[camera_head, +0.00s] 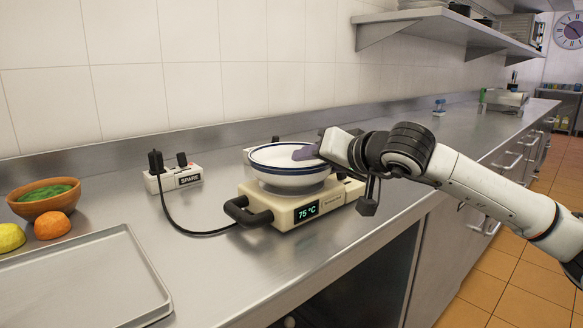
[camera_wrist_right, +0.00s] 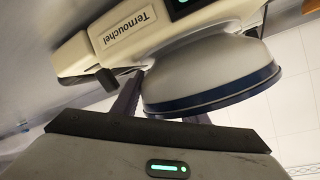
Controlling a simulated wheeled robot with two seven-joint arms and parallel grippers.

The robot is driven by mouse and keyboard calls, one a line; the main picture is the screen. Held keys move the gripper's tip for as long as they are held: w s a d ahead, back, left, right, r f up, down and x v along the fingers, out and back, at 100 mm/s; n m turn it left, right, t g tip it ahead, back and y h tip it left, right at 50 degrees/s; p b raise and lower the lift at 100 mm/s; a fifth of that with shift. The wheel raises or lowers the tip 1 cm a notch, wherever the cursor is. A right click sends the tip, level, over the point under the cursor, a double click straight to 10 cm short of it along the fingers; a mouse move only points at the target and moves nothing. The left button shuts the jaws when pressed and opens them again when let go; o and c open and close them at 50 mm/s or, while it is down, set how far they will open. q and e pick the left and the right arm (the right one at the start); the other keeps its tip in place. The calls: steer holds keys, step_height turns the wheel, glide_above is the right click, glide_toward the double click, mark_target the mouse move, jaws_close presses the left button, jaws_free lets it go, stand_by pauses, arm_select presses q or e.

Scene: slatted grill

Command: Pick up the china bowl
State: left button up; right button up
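The china bowl (camera_head: 290,176) is white with blue bands and sits upright on a cream hotplate (camera_head: 289,209) reading 75 °C. My right gripper (camera_head: 308,151) is at the bowl's right rim, with one purple finger showing over the bowl's inside. In the right wrist view, the bowl (camera_wrist_right: 208,82) appears upside down, and my right gripper (camera_wrist_right: 160,112) has its fingers well apart. One finger is outside the bowl wall; the other is partly hidden behind the rim. I cannot tell whether either touches it. My left gripper is not in view.
A power strip (camera_head: 172,179) stands behind, with a black cable looping towards the hotplate. A brown bowl (camera_head: 44,207) of green food, an orange (camera_head: 52,225), a yellow fruit (camera_head: 10,238) and a metal tray (camera_head: 84,282) are at left. A shelf (camera_head: 440,24) hangs above right.

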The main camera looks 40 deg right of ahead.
jaws_close()
stand_by(0.4)
